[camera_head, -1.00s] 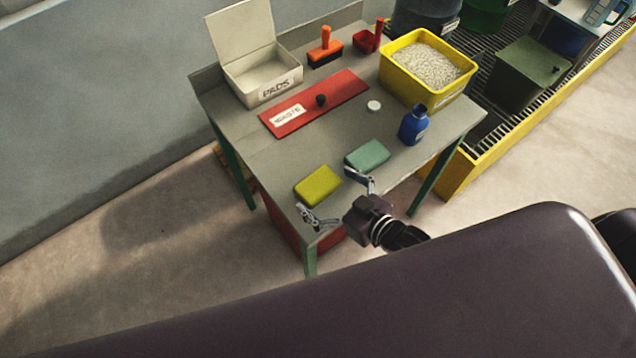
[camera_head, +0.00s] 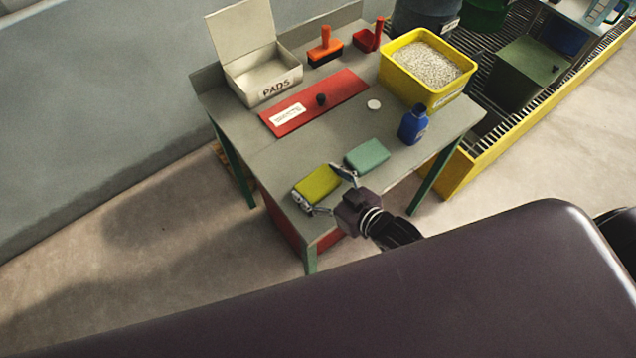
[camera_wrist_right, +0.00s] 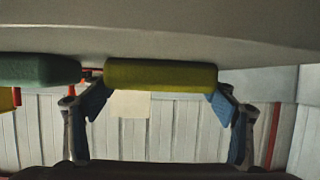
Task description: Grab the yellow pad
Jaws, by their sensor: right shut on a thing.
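The yellow pad (camera_head: 317,184) lies on the grey table near its front left edge. My right gripper (camera_head: 324,188) is shut on the yellow pad, with one finger at each end of it. In the right wrist view the yellow pad (camera_wrist_right: 160,75) sits between the two blue-tipped fingers of my right gripper (camera_wrist_right: 160,100). A green pad (camera_head: 367,156) lies just to the right of the yellow one, close to the right finger; it also shows at the left of the wrist view (camera_wrist_right: 38,70). My left gripper is out of view.
The grey table (camera_head: 270,160) also holds a red lid labelled waste (camera_head: 345,92), an open white PADS box (camera_head: 262,82), a blue bottle (camera_head: 413,125), a white cap (camera_head: 374,105), a yellow tub of white granules (camera_head: 405,85) and an orange brush (camera_head: 325,45).

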